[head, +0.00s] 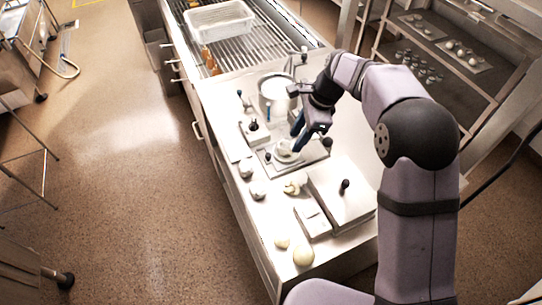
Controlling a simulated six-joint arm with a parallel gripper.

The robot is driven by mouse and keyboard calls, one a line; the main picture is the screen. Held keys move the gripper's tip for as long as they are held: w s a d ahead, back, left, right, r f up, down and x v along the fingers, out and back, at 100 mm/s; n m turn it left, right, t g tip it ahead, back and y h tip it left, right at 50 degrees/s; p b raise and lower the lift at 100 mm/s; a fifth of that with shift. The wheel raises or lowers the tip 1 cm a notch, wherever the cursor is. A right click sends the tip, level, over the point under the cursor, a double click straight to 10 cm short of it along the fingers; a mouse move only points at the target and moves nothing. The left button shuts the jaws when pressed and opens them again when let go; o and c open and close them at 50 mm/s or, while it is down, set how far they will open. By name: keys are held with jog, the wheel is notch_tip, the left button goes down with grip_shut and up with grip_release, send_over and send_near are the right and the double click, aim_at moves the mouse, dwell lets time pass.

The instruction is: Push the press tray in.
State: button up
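My gripper (299,138) has blue fingers and points down over the middle of the counter. It is just above a white round piece (287,152) on a flat grey plate (316,161). I cannot tell whether the fingers touch that piece or how far apart they are. A pale box with a black knob (345,184) stands nearer the front. A smaller flat, drawer-like piece (312,219) sticks out at its left side; it may be the press tray, but I cannot tell for sure.
Several pale round items, such as one at the front (303,256), lie along the counter's left edge. A metal pot (274,92) stands behind my gripper. A white perforated basket (219,20) sits on the slatted far end. The floor at left is open.

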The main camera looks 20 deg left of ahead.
aim_at(268, 154)
jog(key=shift+m+g+y, duration=0.3)
jog(key=shift+m+g, duration=0.1)
jog(key=shift+g, duration=0.1)
jog(key=shift+s+a+f+p, duration=0.2)
jog(key=shift+s+a+f, duration=0.05)
jog(key=shift+a+f, duration=1.05)
jog(key=shift+s+a+f+p, duration=0.2)
jog(key=shift+s+a+f, duration=0.1)
jog(key=shift+a+f, duration=1)
jog(key=shift+s+a+f+p, duration=0.25)
jog(key=shift+a+f, duration=0.85)
jog(key=shift+f, duration=0.4)
grip_shut()
